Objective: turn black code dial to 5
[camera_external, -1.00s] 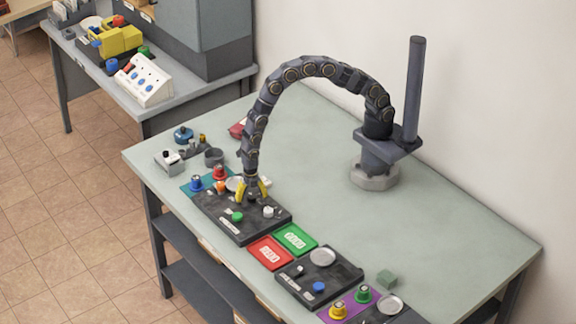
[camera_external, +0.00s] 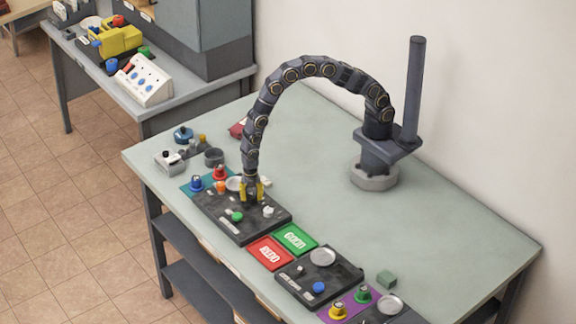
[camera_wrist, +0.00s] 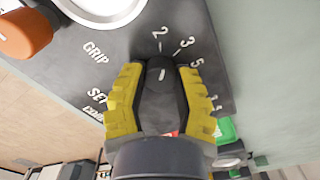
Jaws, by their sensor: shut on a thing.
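The black code dial (camera_wrist: 162,72) sits on a dark panel between my two yellow fingers in the wrist view. A short white mark on its top points up, roughly at the printed 2. My gripper (camera_external: 252,191) is shut on the dial, one finger on each side. In the external view, the fingers largely hide the dial at the panel's back part.
The dark panel (camera_external: 222,220) also holds a green button (camera_external: 237,216) and a white knob (camera_external: 268,211). Red and blue knobs stand at its upper left. A red REDO card (camera_external: 270,253) and a green GOOD card (camera_external: 295,239) lie to its right. The table's middle is clear.

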